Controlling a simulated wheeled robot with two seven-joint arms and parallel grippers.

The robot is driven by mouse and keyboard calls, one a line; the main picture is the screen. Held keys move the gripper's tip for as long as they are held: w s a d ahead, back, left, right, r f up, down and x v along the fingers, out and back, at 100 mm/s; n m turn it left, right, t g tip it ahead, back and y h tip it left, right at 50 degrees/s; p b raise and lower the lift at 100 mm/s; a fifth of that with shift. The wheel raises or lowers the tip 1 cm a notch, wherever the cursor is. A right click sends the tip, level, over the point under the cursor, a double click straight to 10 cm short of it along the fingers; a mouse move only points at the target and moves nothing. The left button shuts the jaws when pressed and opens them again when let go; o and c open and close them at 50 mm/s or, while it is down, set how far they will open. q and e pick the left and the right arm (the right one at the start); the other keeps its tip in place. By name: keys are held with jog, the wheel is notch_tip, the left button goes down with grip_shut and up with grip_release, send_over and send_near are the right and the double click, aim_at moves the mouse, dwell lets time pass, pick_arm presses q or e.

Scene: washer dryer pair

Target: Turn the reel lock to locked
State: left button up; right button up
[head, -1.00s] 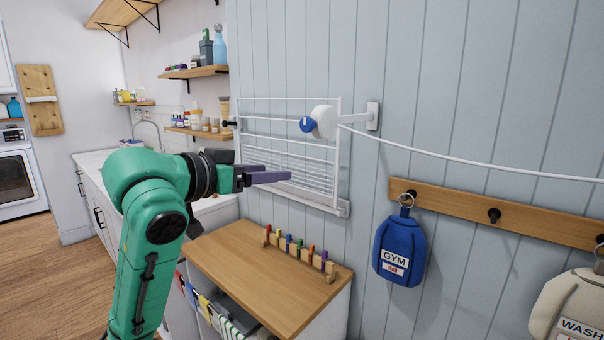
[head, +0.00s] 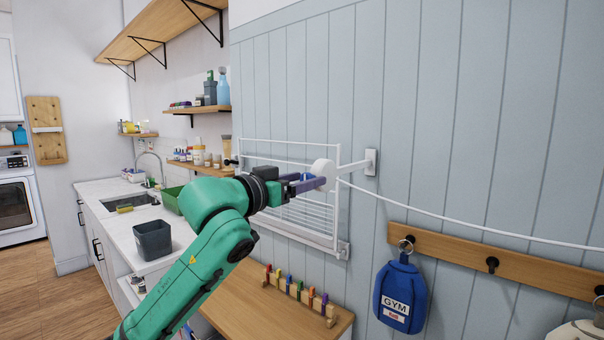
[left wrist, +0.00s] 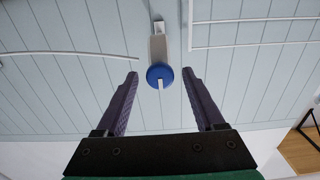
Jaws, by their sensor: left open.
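The reel lock is a blue round knob (left wrist: 154,77) with a white pointer bar, which in the left wrist view points toward the bottom of the picture. It sits on the front of the white reel (head: 326,170), which is fixed to the wall by a white bracket. My left gripper (head: 309,182) is open at the knob; its purple fingers hide most of the knob in the head view. In the left wrist view the knob shows between the two fingertips, with a gap on each side. I see no contact. My right gripper is not in view.
A white wire drying rack (head: 292,225) is on the wall just behind and below my left gripper. A white line (head: 450,221) runs right from the reel. Below are a wooden top (head: 262,312) with colored pegs, and a hook rail (head: 455,255) with a blue GYM bag (head: 400,293).

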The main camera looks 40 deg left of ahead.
pick_arm(q)
grip_shut()
jog(key=shift+m, duration=0.3)
jog(key=shift+d+f+m+b, duration=0.1)
jog(key=shift+m+b, duration=1.55)
jog(key=shift+m, duration=2.65)
jog(key=shift+d+f+m+b, duration=0.1)
jog(key=shift+m+b, duration=1.5)
jog(key=shift+m, duration=2.7)
